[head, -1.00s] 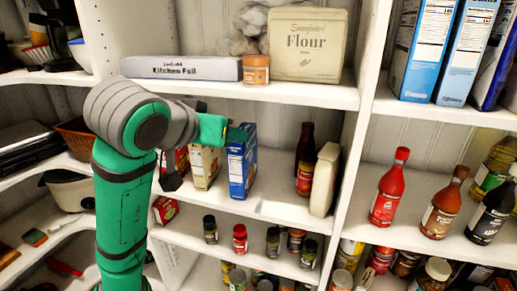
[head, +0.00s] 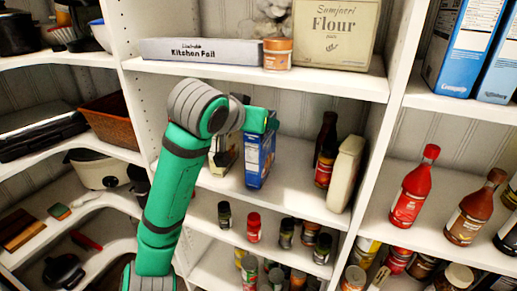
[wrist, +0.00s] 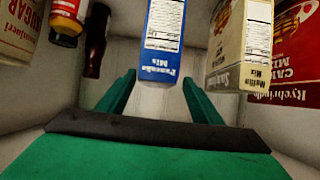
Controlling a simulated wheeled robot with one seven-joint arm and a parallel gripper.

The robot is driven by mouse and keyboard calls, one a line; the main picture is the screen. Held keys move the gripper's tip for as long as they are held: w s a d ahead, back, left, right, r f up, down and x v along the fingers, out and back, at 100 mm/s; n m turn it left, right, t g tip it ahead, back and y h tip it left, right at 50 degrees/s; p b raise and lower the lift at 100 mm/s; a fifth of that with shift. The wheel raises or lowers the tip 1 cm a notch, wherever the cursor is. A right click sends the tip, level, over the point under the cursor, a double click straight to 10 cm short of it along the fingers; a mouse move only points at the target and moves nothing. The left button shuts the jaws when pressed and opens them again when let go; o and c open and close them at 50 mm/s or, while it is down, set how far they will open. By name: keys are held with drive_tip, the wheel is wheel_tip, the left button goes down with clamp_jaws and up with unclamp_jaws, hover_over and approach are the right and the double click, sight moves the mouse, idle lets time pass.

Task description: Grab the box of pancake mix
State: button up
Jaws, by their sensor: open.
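The pancake mix box (head: 258,163) is blue and stands upright on the middle shelf in the head view. In the wrist view the same box (wrist: 163,45) appears upside down, with its name and a white label showing. My gripper (wrist: 158,80) is open, with one green finger on each side of the box's near end in the picture. Gaps show between the fingers and the box, and nothing is held. In the head view my gripper (head: 270,122) is at the box's top, partly hidden by my arm.
A muffin mix box (wrist: 240,45) and a red cake mix box (wrist: 297,50) stand close to one side. The upper shelf (head: 330,84) lies just above my arm.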

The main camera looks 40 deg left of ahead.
drive_tip(key=shift+d+x, duration=0.2)
drive_tip(key=shift+x, duration=0.8)
drive_tip(key=shift+w+r, duration=0.1)
clamp_jaws()
